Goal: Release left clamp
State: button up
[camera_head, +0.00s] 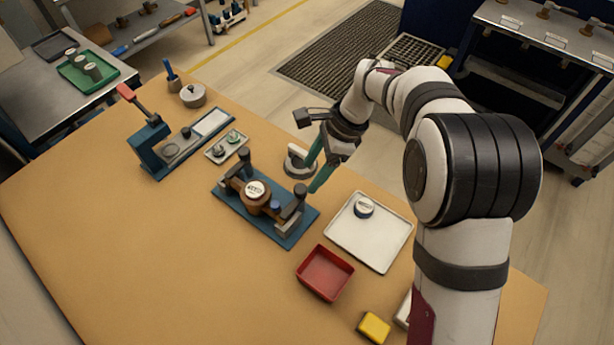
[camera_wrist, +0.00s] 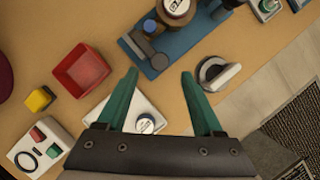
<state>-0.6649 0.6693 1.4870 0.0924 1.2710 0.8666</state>
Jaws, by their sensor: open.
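A blue fixture plate (camera_head: 231,203) lies on the tan table in the head view and holds a brown round meter (camera_head: 256,197) with a white dial. A dark clamp (camera_head: 247,166) stands at the plate's left end, and another clamp (camera_head: 298,194) at its right end. In the wrist view the plate (camera_wrist: 185,48) is near the top, with the right-end clamp (camera_wrist: 143,42) showing; the left-end clamp is partly cut off at the top edge. My gripper (camera_wrist: 160,74) has its teal fingers apart with nothing between them. It hangs above the plate's far right side, clear of both clamps.
A round grey stand (camera_head: 299,161) is just behind the plate, close to my gripper. A white tray (camera_head: 372,246) with a small meter, a red bin (camera_head: 325,273) and a yellow block (camera_head: 374,327) lie to the right. A blue press (camera_head: 150,150) stands left. The front table is clear.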

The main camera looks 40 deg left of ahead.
aim_at(301, 189)
jog(key=x, duration=0.5)
jog(key=shift+s+a+f, duration=0.1)
jog(key=shift+f, duration=0.25)
grip_shut()
